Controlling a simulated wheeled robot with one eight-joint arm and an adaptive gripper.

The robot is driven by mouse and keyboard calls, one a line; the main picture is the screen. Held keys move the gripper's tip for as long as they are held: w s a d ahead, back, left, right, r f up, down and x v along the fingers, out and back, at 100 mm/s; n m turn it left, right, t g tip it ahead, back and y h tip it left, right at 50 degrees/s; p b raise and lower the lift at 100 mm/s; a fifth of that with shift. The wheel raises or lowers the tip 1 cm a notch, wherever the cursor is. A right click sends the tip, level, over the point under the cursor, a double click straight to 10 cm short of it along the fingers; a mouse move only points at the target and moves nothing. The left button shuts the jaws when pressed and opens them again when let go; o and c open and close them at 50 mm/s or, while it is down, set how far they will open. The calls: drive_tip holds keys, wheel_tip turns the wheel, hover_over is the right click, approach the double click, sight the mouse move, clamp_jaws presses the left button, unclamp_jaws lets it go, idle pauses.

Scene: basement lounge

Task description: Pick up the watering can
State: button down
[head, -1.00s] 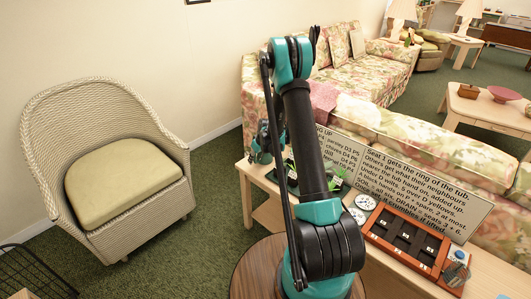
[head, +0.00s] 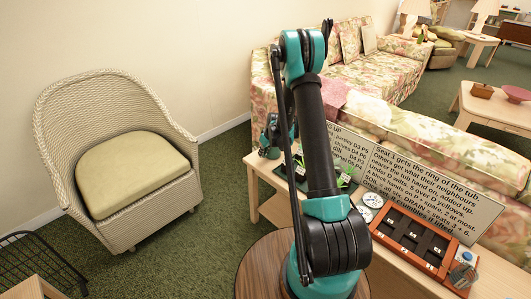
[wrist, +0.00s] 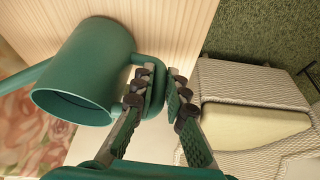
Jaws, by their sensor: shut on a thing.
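The green watering can (wrist: 95,60) shows in the wrist view at the upper left, with its open top toward the lower left and its spout running off the left edge. My gripper (wrist: 162,92) is shut on the can's handle (wrist: 150,63), which passes between the two fingers. In the head view my gripper (head: 270,150) is at the far end of my arm, near the left end of the wooden console table (head: 281,209). The can itself is hidden or cannot be told apart there.
A sign board (head: 432,190) and an orange-brown tray (head: 456,248) stand on the table. Small green plants (head: 345,181) are beside my arm. A floral sofa (head: 455,150) is behind the table. A wicker armchair (head: 112,150) stands left, with open carpet between.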

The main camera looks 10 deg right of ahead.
wheel_tip(320, 180, up, 20)
drive_tip(key=shift+f, duration=0.2)
drive_tip(key=shift+f, duration=0.1)
idle(0.8)
